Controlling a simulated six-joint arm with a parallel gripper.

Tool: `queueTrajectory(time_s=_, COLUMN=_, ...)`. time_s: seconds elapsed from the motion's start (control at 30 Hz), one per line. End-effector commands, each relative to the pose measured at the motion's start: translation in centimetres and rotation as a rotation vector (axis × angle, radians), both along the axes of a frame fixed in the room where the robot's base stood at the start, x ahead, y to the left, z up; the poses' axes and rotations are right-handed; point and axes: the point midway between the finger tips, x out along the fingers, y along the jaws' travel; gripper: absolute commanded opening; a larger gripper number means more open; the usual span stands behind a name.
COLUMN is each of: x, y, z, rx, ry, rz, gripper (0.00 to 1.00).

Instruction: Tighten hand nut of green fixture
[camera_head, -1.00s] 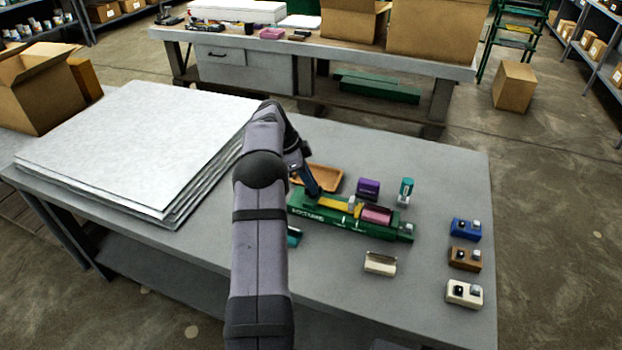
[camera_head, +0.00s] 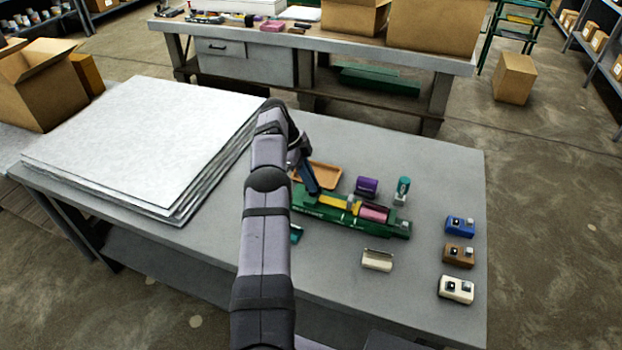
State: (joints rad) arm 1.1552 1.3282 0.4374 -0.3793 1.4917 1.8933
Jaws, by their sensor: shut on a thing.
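The green fixture (camera_head: 330,212) lies on the grey workbench, right of my arm. It carries a yellow part (camera_head: 340,203) and a pink block (camera_head: 374,214) set toward its right end. My gripper (camera_head: 311,187) reaches down at the fixture's left end, beside the yellow part. My arm hides much of that end. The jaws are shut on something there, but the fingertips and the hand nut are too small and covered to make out.
An orange-brown tray (camera_head: 325,176) sits behind the fixture. A purple block (camera_head: 367,187) and a teal-topped piece (camera_head: 402,188) stand behind it. A cream block (camera_head: 377,260) lies in front. Blue (camera_head: 460,226), brown (camera_head: 458,254) and white (camera_head: 456,289) blocks line the right. White sheets (camera_head: 140,140) fill the left.

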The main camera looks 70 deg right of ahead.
Motion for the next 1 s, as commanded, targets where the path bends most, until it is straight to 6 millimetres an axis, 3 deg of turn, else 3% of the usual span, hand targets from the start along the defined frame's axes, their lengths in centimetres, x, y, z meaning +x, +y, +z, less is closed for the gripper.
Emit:
queueTrajectory(time_s=0.77, x=0.04, y=-0.01, z=0.01, rx=0.000, ry=-0.001, rz=-0.029, gripper=0.00)
queueTrajectory(time_s=0.8, x=0.04, y=-0.01, z=0.01, rx=0.000, ry=-0.001, rz=-0.028, gripper=0.12)
queueTrajectory(time_s=0.87, x=0.04, y=-0.01, z=0.01, rx=0.000, ry=-0.001, rz=-0.028, gripper=0.26)
queueTrajectory(time_s=1.0, x=0.02, y=-0.02, z=0.00, rx=0.000, ry=-0.001, rz=-0.028, gripper=0.28)
